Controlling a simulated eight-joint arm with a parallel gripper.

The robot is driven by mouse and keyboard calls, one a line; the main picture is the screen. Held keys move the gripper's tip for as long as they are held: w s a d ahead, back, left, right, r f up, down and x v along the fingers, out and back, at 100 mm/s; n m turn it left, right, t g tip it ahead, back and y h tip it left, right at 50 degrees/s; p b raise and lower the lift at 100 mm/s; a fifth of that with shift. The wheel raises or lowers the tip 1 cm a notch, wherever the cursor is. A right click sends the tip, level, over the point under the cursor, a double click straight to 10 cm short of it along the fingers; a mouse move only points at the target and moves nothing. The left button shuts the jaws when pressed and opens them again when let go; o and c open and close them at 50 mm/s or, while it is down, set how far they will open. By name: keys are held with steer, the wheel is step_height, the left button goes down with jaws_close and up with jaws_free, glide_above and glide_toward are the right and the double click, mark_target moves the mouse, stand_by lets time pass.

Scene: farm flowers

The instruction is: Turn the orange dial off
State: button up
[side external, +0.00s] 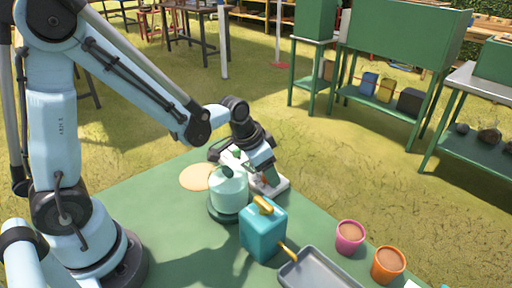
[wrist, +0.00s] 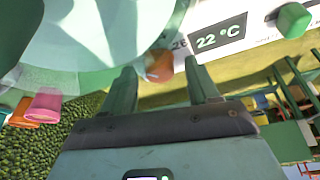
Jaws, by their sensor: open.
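The orange dial (wrist: 160,66) sits on the edge of a white device with a "22 °C" display (wrist: 218,38) in the wrist view. The white device (side external: 275,188) stands on the green table in the side view, mostly hidden behind my gripper (side external: 260,170). My gripper (wrist: 159,72) is open, with its two fingertips at either side of the dial in the picture. I cannot tell whether they touch it. A green knob (wrist: 293,20) is on the same device. Which way the dial is set cannot be read.
A clear dome (side external: 229,192) stands close beside my gripper and fills the upper left of the wrist view. A teal watering can (side external: 263,232), grey tray (side external: 315,270), pink pot (side external: 349,237) and orange pot (side external: 388,265) stand nearer the camera. Bare table lies at left.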

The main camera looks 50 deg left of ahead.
steer(key=v, duration=1.2)
stand_by(0.5)
steer(key=w+f+m+h, duration=0.1)
steer(key=f+m, duration=0.2)
steer(key=w+f+m+g, duration=0.1)
steer(key=w+f+m, duration=0.1)
steer(key=f+m, duration=0.1)
steer(key=w+d+f+m+g+h, duration=0.1)
steer(key=f+m, duration=0.2)
steer(key=f, duration=0.2)
steer(key=shift+w+h, duration=0.3)
stand_by(0.5)
steer(key=c, duration=1)
